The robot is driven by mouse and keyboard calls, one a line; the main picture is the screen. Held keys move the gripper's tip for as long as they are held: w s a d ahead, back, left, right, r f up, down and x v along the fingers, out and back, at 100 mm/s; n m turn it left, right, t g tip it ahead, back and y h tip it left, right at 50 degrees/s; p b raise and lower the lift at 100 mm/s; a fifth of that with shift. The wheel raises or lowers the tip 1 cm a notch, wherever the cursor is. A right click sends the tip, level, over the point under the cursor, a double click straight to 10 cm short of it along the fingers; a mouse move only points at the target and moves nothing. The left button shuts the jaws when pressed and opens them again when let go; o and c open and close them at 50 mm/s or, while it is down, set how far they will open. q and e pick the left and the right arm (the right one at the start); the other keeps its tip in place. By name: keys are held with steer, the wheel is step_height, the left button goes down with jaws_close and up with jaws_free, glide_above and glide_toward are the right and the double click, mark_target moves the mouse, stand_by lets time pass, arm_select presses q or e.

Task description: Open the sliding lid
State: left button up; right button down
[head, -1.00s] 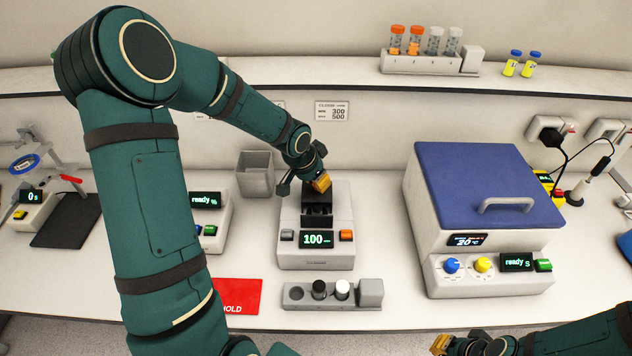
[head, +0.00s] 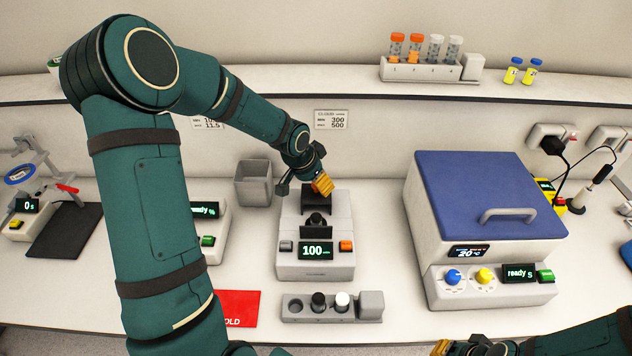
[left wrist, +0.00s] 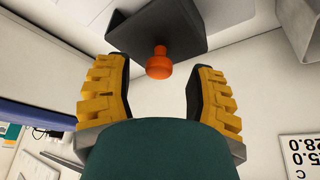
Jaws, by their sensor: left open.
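The sliding lid (head: 321,203) is a dark piece at the rear of the white meter (head: 316,268) reading 100. In front of it a dark recess with a round dark piece (head: 316,220) shows. In the left wrist view the dark lid (left wrist: 165,32) carries an orange knob (left wrist: 159,64). My left gripper (head: 321,185) is open above the lid's rear; its fingers (left wrist: 162,78) stand on either side of the knob, with gaps. My right gripper (head: 441,347) is at the bottom edge, mostly cut off; its jaw state is unclear.
A vial holder (head: 331,308) with black- and white-capped vials stands in front of the meter. A grey bin (head: 253,184) is behind left. A blue-lidded box (head: 485,195) stands right. A red HOLD mat (head: 238,308) lies front left. The shelf above holds a tube rack (head: 420,70).

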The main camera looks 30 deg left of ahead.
arm_select(q)
steer(key=d+v, duration=0.1)
steer(key=v, duration=1)
steer(key=shift+s+a, duration=0.2)
steer(key=shift+a, duration=0.3)
steer(key=shift+r, duration=0.1)
